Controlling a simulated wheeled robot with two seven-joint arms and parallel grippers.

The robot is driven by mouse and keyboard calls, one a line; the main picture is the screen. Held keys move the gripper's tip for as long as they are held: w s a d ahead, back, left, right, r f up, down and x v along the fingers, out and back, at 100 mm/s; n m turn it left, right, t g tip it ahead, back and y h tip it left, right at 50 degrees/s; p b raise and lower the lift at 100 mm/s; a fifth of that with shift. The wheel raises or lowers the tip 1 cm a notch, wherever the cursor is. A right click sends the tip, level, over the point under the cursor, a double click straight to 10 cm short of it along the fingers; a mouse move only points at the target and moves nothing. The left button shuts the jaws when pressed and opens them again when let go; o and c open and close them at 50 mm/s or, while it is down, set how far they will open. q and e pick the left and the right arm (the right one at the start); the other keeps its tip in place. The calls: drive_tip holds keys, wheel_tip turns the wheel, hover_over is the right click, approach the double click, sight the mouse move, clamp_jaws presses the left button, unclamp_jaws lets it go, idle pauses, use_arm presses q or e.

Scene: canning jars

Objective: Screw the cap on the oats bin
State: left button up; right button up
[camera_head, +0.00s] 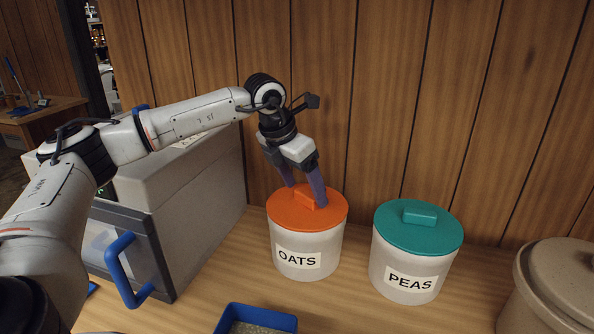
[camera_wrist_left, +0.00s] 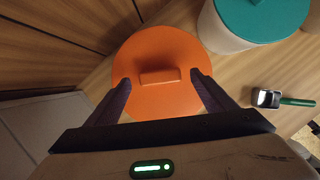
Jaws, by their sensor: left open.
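The oats bin (camera_head: 325,262) is a white round bin labelled OATS on the wooden counter. Its orange cap (camera_head: 283,205) sits on top, with a raised block handle (camera_head: 306,201) in the middle. In the left wrist view the orange cap (camera_wrist_left: 160,100) fills the centre and its handle (camera_wrist_left: 161,76) lies crosswise. My left gripper (camera_head: 303,192) points down over the cap, its purple fingers spread to either side of the handle. The fingers are open; I cannot tell whether their tips touch the cap. My right gripper is not in view.
A bin labelled PEAS (camera_head: 405,275) with a teal lid (camera_head: 440,233) stands to the right. A beige lidded container (camera_head: 545,300) is at far right. A blue tray (camera_head: 285,320) is in front, and a grey box-like appliance (camera_head: 205,200) stands left. A wood-panelled wall is behind.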

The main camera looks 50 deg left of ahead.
use_arm(q)
drive_tip(key=shift+x, duration=0.75)
drive_tip(key=c, duration=1.3)
drive_tip(key=m+h+p, duration=0.1)
drive_tip(key=m, duration=0.2)
drive_tip(key=shift+a+r, duration=0.1)
drive_tip(key=shift+m+h+p, duration=0.4)
drive_tip(key=shift+m+p, duration=0.05)
drive_tip(key=shift+m, duration=0.35)
